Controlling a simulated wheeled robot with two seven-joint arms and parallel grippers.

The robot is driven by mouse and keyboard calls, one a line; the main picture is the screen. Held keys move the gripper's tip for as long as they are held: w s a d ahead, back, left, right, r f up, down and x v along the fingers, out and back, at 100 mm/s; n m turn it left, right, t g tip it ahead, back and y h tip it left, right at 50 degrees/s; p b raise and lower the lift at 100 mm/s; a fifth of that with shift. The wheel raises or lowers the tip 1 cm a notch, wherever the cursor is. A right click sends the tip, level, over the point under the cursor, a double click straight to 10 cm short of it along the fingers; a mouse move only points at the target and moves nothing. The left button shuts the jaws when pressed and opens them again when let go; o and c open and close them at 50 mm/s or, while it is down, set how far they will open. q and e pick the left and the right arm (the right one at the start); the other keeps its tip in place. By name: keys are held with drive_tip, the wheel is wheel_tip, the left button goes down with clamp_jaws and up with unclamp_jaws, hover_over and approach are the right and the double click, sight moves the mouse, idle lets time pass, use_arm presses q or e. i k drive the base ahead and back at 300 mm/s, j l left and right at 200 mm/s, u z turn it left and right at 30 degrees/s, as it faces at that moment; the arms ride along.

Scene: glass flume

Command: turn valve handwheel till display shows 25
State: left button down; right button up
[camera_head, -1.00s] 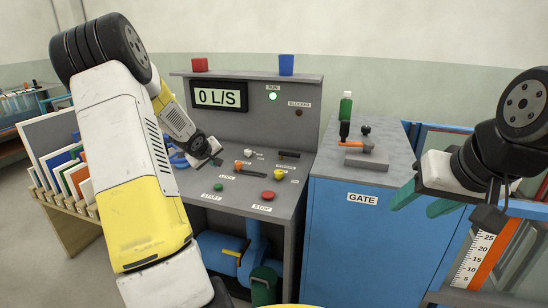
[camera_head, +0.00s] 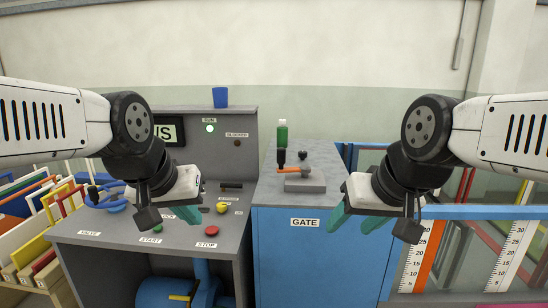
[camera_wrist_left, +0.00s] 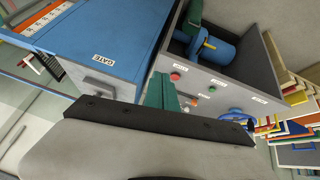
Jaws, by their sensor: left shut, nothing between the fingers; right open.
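The blue valve handwheel (camera_head: 107,197) sits at the left end of the grey console, above the VALVE label; its right part is close to my left wrist in the picture. It also shows in the left wrist view (camera_wrist_left: 237,117). The display (camera_head: 170,131) is mostly hidden behind my left arm; only the end of its text shows, so its number cannot be read. My left gripper (camera_head: 189,214) is shut and empty over the console, to the right of the handwheel. My right gripper (camera_head: 350,214) is open and empty, in front of the GATE cabinet's right side.
Frames stand in a rack at left.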

sight(111, 187)
drive_tip(key=k+j+u, duration=0.15)
drive_tip(key=u, duration=1.2)
drive_tip(key=i+j+u, duration=0.1)
drive_tip(key=i, duration=0.45)
drive_tip(key=i+j+u, duration=0.15)
drive_tip(key=i, duration=0.4)
drive_tip(key=j, duration=0.05)
